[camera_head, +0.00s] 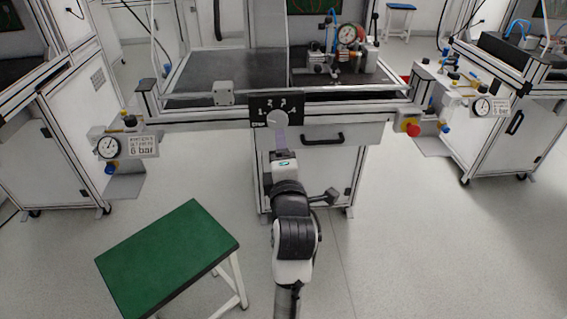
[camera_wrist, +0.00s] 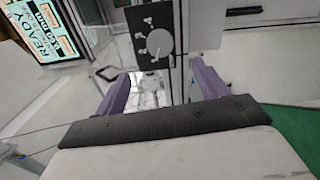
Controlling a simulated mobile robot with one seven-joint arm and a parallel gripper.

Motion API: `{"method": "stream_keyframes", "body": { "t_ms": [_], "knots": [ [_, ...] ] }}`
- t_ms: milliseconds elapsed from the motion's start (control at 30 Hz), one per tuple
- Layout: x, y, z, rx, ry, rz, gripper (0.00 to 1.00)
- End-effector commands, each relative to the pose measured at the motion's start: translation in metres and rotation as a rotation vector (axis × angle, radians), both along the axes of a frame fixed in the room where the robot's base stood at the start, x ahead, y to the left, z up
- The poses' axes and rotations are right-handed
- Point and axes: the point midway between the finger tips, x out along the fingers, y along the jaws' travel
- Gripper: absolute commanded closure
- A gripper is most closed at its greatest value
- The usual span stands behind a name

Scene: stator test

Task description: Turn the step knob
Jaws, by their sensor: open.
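The step knob (camera_head: 278,119) is a pale round dial on a black panel (camera_head: 262,106) with white marks, on the front of the middle workstation. In the wrist view the knob (camera_wrist: 159,43) shows ahead, a little above the gap between my fingers, with a light pointer line on it. My gripper (camera_head: 279,135) is just below the knob in the head view. In the wrist view my gripper (camera_wrist: 162,84) has its two purple fingers spread wide with nothing between them. I cannot tell the exact distance from the fingertips to the knob.
A drawer handle (camera_head: 322,138) is right of the panel, and a red emergency button (camera_head: 411,128) farther right. A pressure gauge (camera_head: 109,147) sits at the left. A green-topped stool (camera_head: 168,252) stands left of my arm. The floor at right is clear.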

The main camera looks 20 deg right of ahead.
Motion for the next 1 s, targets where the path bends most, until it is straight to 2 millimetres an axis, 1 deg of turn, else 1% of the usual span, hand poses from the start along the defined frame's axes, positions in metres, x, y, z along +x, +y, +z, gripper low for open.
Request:
{"method": "stream_keyframes", "body": {
  "t_ms": [33,200,400,900,967,1000],
  "knots": [
    [-0.004,0.001,0.003,0.005,0.007,-0.001,0.28],
    [-0.015,0.004,0.002,0.003,0.004,0.001,0.28],
    [-0.022,0.006,0.001,0.002,0.004,0.001,0.28],
    [-0.021,0.007,0.001,0.003,-0.001,0.002,0.28],
    [-0.017,0.015,0.007,0.013,-0.022,0.019,0.28],
    [-0.012,0.024,0.014,0.029,-0.047,0.038,0.28]
  ]
}}
